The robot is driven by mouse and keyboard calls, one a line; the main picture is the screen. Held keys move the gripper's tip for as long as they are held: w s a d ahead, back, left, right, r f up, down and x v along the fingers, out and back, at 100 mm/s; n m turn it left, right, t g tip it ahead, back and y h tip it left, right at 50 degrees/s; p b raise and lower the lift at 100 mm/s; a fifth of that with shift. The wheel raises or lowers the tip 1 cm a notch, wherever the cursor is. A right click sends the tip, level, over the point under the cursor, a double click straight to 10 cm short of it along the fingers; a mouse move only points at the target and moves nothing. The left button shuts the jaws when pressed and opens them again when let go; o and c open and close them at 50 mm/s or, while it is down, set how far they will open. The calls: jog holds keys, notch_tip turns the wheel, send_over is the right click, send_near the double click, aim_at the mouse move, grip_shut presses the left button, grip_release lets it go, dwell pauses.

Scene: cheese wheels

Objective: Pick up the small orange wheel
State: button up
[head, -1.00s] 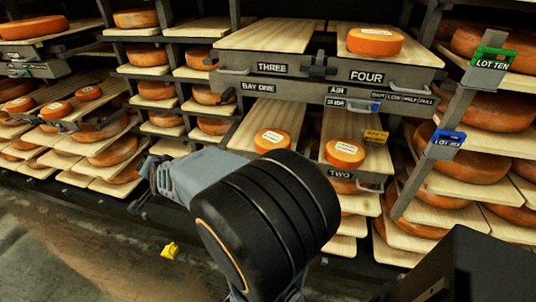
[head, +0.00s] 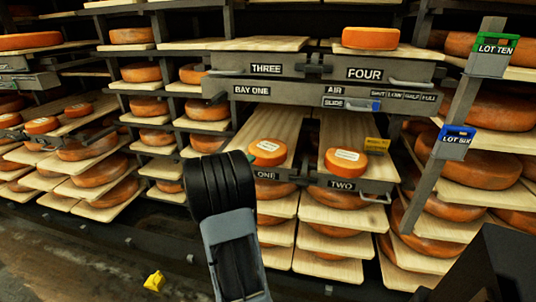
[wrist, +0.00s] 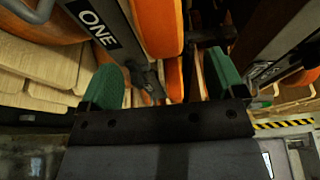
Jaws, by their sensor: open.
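Small orange wheels with pale labels sit on boards in the rack in the head view: one on board ONE (head: 267,152), one on board TWO (head: 346,160). Another small wheel (head: 370,38) sits above label FOUR. My gripper (wrist: 163,75) shows in the wrist view with its green pads apart and nothing clearly held. Orange rounds (wrist: 155,28) and (wrist: 174,80) show beyond and between the pads, with the ONE plate (wrist: 95,22) to their left. I cannot tell which wheels these are.
Larger orange wheels (head: 475,162) fill the shelves at both sides and below. A slanted post with a green LOT TEN tag (head: 496,43) and a blue LOT SIX tag (head: 453,141) stands at right. A yellow object (head: 154,281) lies on the floor. Board THREE (head: 267,44) looks bare.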

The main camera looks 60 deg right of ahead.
aim_at(260, 161)
jog(key=shift+s+d+r, duration=0.1)
jog(key=shift+d, duration=1.9)
jog(key=shift+s+d, duration=0.1)
jog(key=shift+d, duration=1.85)
jog(key=c, duration=1.5)
jog(key=shift+r, duration=0.2)
jog(key=shift+c, duration=0.6)
